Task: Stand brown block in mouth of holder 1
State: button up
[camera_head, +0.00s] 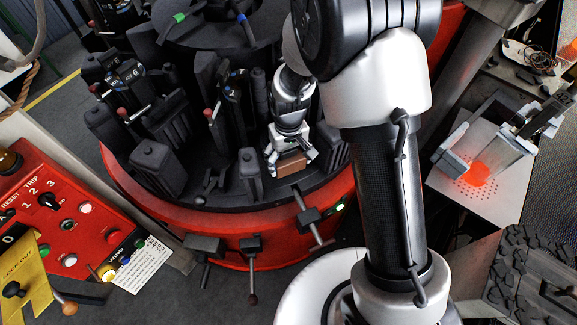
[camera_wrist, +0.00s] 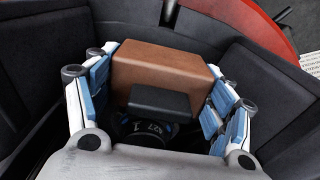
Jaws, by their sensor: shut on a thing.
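The brown block (camera_wrist: 165,70) is between the blue-padded fingers of my gripper (camera_wrist: 158,98) in the wrist view. In the head view the brown block (camera_head: 291,166) shows at the tip of my gripper (camera_head: 289,158), over the front of the black rotary table. My gripper is shut on the block. A small black piece covers part of the block's near face in the wrist view. I cannot tell which holder is holder 1, nor whether the block touches one.
Black holders (camera_head: 158,163) and upright posts crowd the table left of my gripper. A red rim (camera_head: 240,240) with levers runs along the front. A red control panel (camera_head: 60,215) stands at left. A plate with a glowing orange piece (camera_head: 479,173) is at right.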

aim_at(289, 167)
jog(key=shift+f+b, duration=0.55)
jog(key=shift+f, duration=1.3)
jog(key=shift+f, duration=0.2)
jog(key=o, duration=1.7)
